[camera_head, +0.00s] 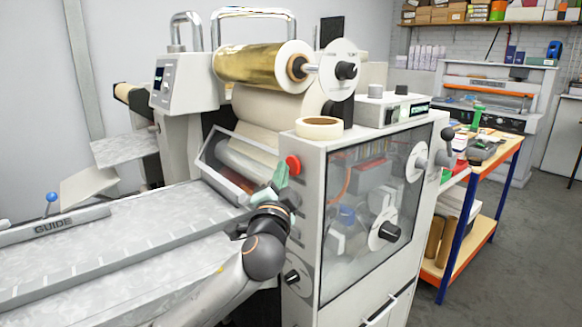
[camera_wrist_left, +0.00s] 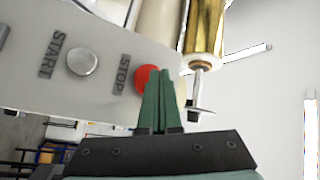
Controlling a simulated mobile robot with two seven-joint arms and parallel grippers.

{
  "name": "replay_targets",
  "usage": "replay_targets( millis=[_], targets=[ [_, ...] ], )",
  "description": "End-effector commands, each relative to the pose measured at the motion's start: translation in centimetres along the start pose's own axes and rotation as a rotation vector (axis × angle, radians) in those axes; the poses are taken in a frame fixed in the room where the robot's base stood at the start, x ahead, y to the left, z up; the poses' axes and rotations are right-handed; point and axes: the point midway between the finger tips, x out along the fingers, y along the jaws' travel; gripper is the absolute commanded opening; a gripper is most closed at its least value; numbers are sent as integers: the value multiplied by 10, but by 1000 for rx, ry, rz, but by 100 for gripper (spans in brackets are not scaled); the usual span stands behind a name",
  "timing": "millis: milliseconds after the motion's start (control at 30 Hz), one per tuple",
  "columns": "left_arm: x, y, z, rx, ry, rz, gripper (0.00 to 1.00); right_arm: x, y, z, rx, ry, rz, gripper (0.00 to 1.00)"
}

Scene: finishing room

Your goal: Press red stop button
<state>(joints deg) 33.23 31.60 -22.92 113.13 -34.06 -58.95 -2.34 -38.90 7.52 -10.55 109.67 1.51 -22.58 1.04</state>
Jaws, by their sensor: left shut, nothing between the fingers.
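The red stop button (camera_head: 293,165) is on the upper front panel of the laminating machine (camera_head: 312,155). In the left wrist view the red button (camera_wrist_left: 142,77) sits beside the word STOP, partly hidden behind my green fingers. My left gripper (camera_head: 282,169) is just left of and slightly below the button in the head view. The gripper also shows in the wrist view (camera_wrist_left: 160,72), shut and empty, its tips overlapping the button's right side. I cannot tell whether the tips touch it. My right gripper is in neither view.
A silver START button (camera_wrist_left: 82,60) lies left of the stop button in the wrist view. A gold foil roll (camera_head: 262,63) and a tape roll (camera_head: 319,128) are above the panel. The feed table (camera_head: 120,245) extends left. A workbench (camera_head: 490,160) stands right.

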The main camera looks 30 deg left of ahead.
Motion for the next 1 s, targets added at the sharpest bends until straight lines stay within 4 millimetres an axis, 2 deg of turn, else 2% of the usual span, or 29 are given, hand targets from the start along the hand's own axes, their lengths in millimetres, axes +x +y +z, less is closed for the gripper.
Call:
replay_targets(
  millis=[1000],
  targets=[
    [6,4,-4,-1,1,0,0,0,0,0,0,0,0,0]
  ],
)
